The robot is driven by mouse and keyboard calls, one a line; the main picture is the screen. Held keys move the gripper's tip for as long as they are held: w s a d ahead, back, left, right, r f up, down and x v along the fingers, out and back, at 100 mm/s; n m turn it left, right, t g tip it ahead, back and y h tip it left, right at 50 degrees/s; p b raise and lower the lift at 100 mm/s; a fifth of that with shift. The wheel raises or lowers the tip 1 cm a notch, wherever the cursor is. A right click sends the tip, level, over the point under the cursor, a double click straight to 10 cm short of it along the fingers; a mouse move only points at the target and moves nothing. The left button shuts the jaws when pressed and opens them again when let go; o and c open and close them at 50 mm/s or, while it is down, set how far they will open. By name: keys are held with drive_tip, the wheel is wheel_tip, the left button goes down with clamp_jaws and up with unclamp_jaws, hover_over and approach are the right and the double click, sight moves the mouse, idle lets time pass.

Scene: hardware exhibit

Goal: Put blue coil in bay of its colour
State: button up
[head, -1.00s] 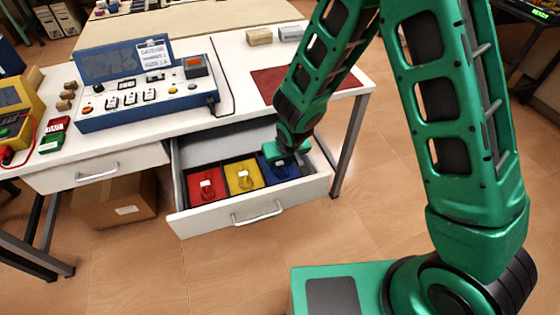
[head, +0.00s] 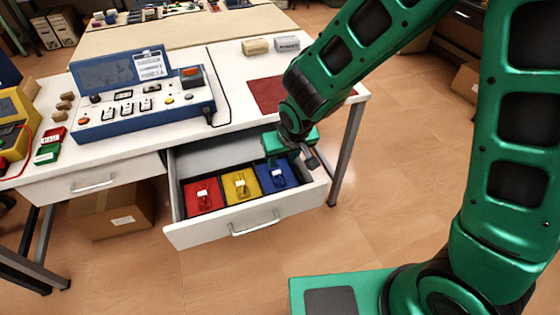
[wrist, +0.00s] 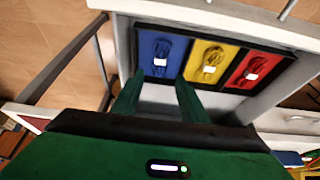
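The blue coil (head: 278,176) lies in the blue bay (head: 264,186) of the open drawer, with a white tag on it. In the wrist view the blue coil (wrist: 161,57) shows whole on the blue floor of that bay. My gripper (head: 312,160) is above the drawer's right end, apart from the coil. In the wrist view its two fingers (wrist: 157,95) are spread with nothing between them. A yellow coil (head: 241,185) lies in the yellow bay (head: 230,197), and a red coil (head: 203,196) in the red bay (head: 191,206).
The drawer (head: 205,233) is pulled out beneath the white table (head: 235,95). A blue instrument case (head: 140,125) and a dark red mat (head: 272,93) are on the table. A cardboard box (head: 110,212) sits on the floor underneath. The table leg (head: 347,150) is close to my gripper's right.

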drive_tip(key=shift+s+r, duration=0.15)
drive_tip(key=shift+r, duration=0.2)
drive_tip(key=s+d+r+m+g+h, duration=0.1)
drive_tip(key=s+d+r+m, duration=0.15)
drive_tip(key=d, duration=0.65)
drive_tip(key=s+d+r+m+h, duration=0.1)
drive_tip(key=d+r, duration=0.3)
drive_tip(key=d, duration=0.5)
drive_tip(key=s+d+r+m+g+h, duration=0.15)
drive_tip(key=d+r, duration=0.25)
drive_tip(key=d, duration=0.5)
drive_tip(key=s+d+r+m, duration=0.1)
drive_tip(key=s+d, duration=0.2)
drive_tip(key=s, duration=0.3)
drive_tip(key=s+d+r+m+g+y, duration=0.1)
drive_tip(key=s+d+r+m, duration=0.1)
drive_tip(key=s, duration=0.4)
drive_tip(key=s+d+r+m+y, duration=0.1)
drive_tip(key=s+d, duration=0.3)
drive_tip(key=s, duration=0.3)
drive_tip(key=shift+r+m+g, duration=0.3)
drive_tip(key=shift+g, duration=0.05)
drive_tip(key=shift+y, duration=0.25)
